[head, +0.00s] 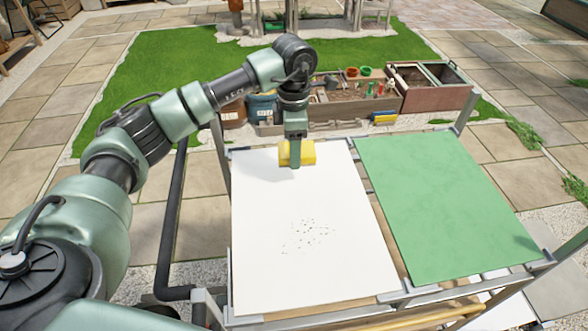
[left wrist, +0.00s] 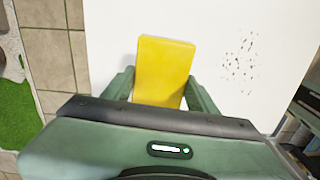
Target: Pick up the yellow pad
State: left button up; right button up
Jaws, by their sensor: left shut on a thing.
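The yellow pad (head: 309,153) is at the far edge of the white board (head: 290,195) in the head view. In the left wrist view the yellow pad (left wrist: 165,65) sits between the two green fingers. My left gripper (head: 295,160) is shut on the pad, coming down from above. It also shows in the left wrist view (left wrist: 162,88). I cannot tell whether the pad touches the board or is slightly above it. My right gripper is in neither view.
Dark specks (head: 305,236) lie scattered on the white board, nearer the front than the pad. A green board (head: 445,210) lies to the right. Behind the table stand planter boxes (head: 432,92) and pots. Most of both boards is clear.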

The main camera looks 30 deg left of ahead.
pick_arm(q)
notch_tip(320, 180, up, 12)
jog(key=b, duration=0.1)
jog(key=shift+f+b, duration=0.25)
jog(key=shift+b, duration=0.1)
